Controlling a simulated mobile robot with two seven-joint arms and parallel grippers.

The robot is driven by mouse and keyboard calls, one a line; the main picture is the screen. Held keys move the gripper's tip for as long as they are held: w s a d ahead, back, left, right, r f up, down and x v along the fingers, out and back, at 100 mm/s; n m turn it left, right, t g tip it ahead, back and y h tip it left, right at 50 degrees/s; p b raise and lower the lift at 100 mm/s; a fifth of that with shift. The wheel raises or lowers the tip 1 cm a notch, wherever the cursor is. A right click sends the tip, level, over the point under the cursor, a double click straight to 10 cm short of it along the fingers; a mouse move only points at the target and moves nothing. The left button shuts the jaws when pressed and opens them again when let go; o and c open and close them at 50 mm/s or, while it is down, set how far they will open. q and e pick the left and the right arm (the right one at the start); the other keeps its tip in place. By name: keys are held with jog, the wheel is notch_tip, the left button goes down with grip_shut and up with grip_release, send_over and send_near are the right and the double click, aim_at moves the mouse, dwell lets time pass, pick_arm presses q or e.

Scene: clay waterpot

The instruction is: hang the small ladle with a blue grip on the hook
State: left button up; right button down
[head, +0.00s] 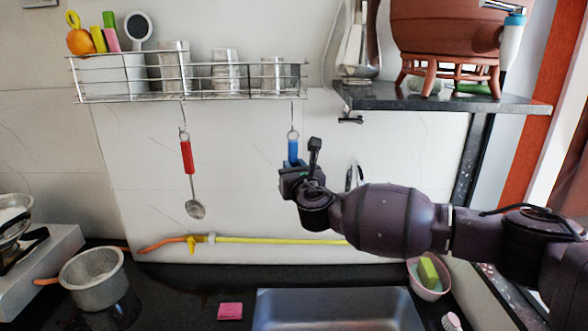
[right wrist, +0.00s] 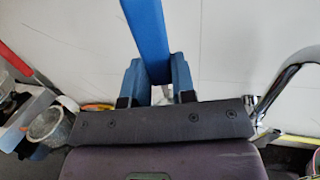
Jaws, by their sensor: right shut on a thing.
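The small ladle's blue grip (head: 293,150) stands upright below the wire rack in the head view. The metal ring (head: 293,134) at its top meets the lower end of the right hook (head: 292,112) in the picture. I cannot tell if the ring is threaded on it. My right gripper (head: 292,167) is shut on the blue grip from below right and hides the ladle's lower part. In the right wrist view the blue grip (right wrist: 150,38) rises from between my right fingers (right wrist: 155,82). My left gripper is not in view.
A red-gripped ladle (head: 187,158) hangs on another hook at left. The wire rack (head: 200,96) holds steel cups and a white bin. A dark shelf (head: 440,98) bears a clay pot (head: 445,30). Below are a faucet (right wrist: 285,82), a sink (head: 335,300) and a yellow hose (head: 270,240).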

jog(key=c, duration=0.9)
grip_release()
jog(key=shift+o, duration=0.2)
